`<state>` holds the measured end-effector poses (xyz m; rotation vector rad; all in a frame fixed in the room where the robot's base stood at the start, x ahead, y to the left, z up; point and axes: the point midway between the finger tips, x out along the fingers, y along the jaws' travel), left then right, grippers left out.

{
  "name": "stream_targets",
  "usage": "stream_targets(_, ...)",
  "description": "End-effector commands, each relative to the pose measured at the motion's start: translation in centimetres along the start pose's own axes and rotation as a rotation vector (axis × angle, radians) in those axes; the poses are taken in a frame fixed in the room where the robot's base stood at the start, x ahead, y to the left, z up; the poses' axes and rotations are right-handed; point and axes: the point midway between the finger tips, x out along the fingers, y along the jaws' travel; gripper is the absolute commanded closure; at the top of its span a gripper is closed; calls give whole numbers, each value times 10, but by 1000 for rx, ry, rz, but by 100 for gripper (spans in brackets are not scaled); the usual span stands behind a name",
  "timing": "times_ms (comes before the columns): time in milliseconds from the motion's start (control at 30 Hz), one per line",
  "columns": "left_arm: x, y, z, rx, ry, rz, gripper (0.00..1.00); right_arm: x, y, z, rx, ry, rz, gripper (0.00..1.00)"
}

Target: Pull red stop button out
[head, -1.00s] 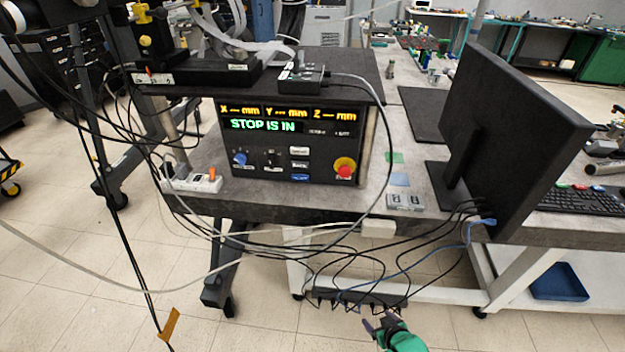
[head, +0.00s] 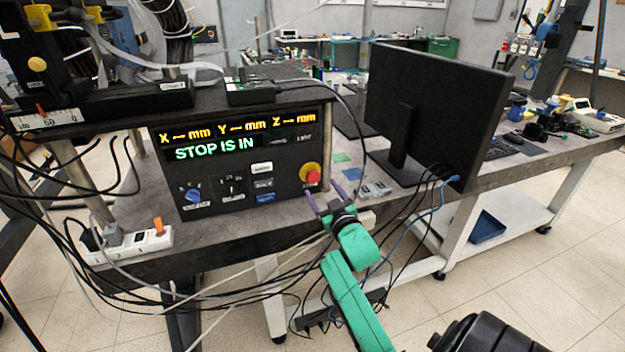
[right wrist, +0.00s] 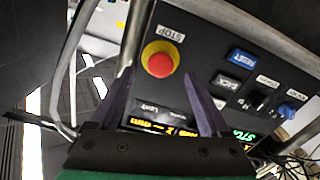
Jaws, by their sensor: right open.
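The red stop button (head: 312,177) sits on a yellow round base at the lower right of the black control box (head: 225,190). The box's display (head: 215,150) reads "STOP IS IN". My right gripper (head: 328,192) is open and empty, just below and in front of the button in the head view. In the right wrist view the red stop button (right wrist: 160,64) lies beyond the fingertips, between their lines. The two purple fingers (right wrist: 160,84) stand apart and do not appear to touch the button. My left gripper is not in view.
A black monitor (head: 437,110) stands right of the box. Loose cables (head: 400,215) hang along the table's front edge, and a grey cable (right wrist: 62,75) runs beside the fingers in the right wrist view. A power strip (head: 128,245) lies left of the box.

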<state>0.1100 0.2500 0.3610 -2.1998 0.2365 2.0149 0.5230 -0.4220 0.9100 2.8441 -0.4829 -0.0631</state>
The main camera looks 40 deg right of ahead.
Motion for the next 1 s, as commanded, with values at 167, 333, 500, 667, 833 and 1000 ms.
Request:
stream_targets(167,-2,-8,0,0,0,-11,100,44,0,-1,-1,2,0,19)
stream_targets(333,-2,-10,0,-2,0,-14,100,63,0,0,-1,0,-1,19)
stream_targets(500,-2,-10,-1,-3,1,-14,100,65,-1,0,-1,0,-1,19)
stream_targets(667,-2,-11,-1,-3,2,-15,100,64,-1,0,-1,0,-1,50)
stream_targets(833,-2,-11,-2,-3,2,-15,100,64,-1,0,-1,-1,-1,100)
stream_targets(1000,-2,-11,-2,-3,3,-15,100,64,-1,1,0,-1,-2,100)
